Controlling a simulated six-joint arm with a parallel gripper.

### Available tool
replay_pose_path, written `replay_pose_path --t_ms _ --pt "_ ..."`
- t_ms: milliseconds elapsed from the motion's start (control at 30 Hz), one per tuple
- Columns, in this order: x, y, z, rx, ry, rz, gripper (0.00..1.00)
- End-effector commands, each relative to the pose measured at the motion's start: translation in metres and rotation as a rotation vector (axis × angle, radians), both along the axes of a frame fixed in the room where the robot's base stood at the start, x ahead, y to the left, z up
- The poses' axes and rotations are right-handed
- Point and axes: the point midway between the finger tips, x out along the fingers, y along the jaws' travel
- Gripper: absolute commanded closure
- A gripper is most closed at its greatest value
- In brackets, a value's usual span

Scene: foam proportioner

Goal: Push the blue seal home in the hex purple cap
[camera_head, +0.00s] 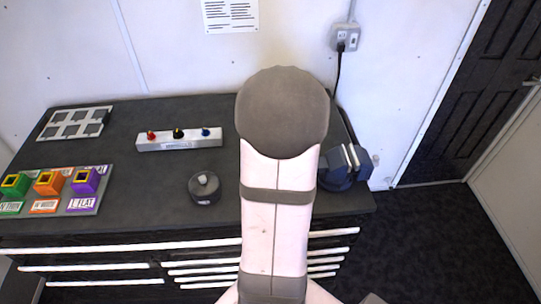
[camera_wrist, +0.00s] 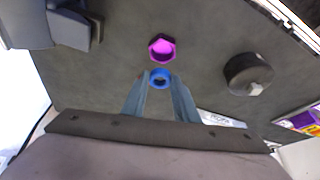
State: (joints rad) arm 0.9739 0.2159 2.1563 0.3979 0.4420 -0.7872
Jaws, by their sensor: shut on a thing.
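The purple hex cap (camera_wrist: 162,48) lies on the dark bench top in the wrist view, with its hollow facing up. The blue seal (camera_wrist: 160,79) is a small ring between the fingertips of my gripper (camera_wrist: 158,84), which is shut on it. In the wrist view the seal shows just below the cap, apart from it; I cannot tell its height above the bench. In the head view my arm hides the gripper, the seal and the cap.
A round dark pot with a grey knob (camera_head: 205,188) stands on the bench, also in the wrist view (camera_wrist: 248,74). A vise (camera_head: 345,165) sits at the right end. A manifold block (camera_head: 180,139), coloured blocks on a tray (camera_head: 103,200) and a grid plate (camera_head: 75,123) lie left.

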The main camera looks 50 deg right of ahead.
Motion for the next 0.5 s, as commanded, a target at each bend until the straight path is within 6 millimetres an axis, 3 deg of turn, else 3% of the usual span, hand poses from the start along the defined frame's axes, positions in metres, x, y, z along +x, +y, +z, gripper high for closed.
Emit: replay_pose_path --t_ms 500 --pt "0.0001 0.0000 -0.0096 0.000 0.000 0.011 0.94"
